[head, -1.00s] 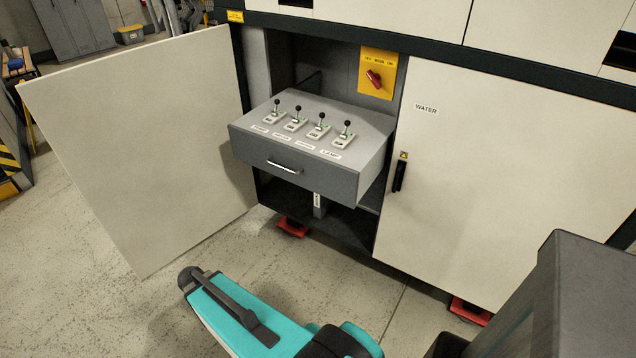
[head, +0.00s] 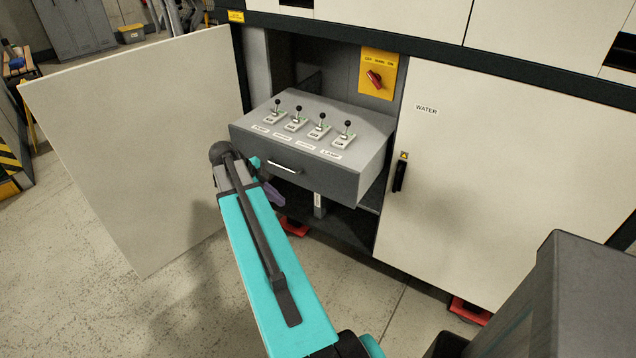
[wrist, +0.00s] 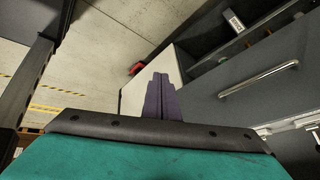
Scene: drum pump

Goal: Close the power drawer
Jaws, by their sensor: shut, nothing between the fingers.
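The power drawer (head: 330,172) is a grey box pulled out of the cabinet bay. Its top carries several black-knobbed levers (head: 297,118). Its front has a silver bar handle (head: 284,167), which also shows in the wrist view (wrist: 258,79). My gripper (wrist: 162,82) is shut and empty, its purple fingers beside the drawer front in the wrist view. In the head view the gripper (head: 275,193) shows partly behind my teal arm, below the handle in the picture. I see no clear contact with the drawer, and the exact gap cannot be told.
An open cream door (head: 140,150) stands left of the drawer. A closed door labelled WATER (head: 490,180) is on the right. A yellow panel with a red switch (head: 376,80) sits behind the drawer. Red feet (head: 292,226) show under the cabinet. The floor in front is clear.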

